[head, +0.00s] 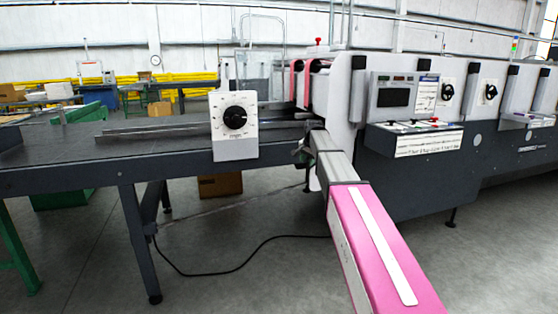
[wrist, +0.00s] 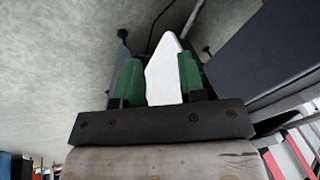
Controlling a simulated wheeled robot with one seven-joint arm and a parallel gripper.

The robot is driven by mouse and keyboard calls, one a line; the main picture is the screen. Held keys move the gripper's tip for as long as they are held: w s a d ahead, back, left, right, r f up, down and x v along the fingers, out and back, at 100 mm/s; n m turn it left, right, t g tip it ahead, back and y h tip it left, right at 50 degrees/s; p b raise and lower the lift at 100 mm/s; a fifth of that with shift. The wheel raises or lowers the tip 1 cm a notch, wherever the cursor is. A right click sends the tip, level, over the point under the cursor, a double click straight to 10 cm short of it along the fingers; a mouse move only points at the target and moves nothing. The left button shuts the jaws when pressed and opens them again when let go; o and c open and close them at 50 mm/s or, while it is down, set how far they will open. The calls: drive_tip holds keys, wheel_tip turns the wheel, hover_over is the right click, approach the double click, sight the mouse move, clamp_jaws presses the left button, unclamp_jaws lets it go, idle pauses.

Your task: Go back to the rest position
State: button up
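My gripper (head: 303,152) is at the end of my outstretched arm, just right of the white dial box (head: 236,147) with its black knob (head: 235,117). In the head view it is small and seen side on. In the wrist view its two green fingers (wrist: 159,80) stand apart. A white pointed shape (wrist: 163,72) shows between them; I cannot tell what it is or whether the fingers touch it. The knob does not show in the wrist view.
A dark table (head: 70,150) stands at left on legs. The folder gluer (head: 420,170), with screen and control panel, fills the right. A black cable (head: 235,268) lies on the floor. A brown box (head: 220,185) sits beneath the table.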

drive_tip(key=s+d+f+n+g, duration=0.1)
drive_tip(key=s+d+f+n, duration=0.1)
drive_tip(key=s+f, duration=0.8)
drive_tip(key=s+d+f+n+g, duration=0.1)
drive_tip(key=s+d+f+n, duration=0.1)
drive_tip(key=s+f, duration=0.8)
drive_tip(key=s+d+f+n+g+h, duration=0.1)
drive_tip(key=s+f, duration=0.9)
drive_tip(key=s, duration=1)
drive_tip(key=shift+d+n+g, duration=0.3)
drive_tip(key=shift+d+n, duration=0.15)
drive_tip(key=shift+n, duration=0.75)
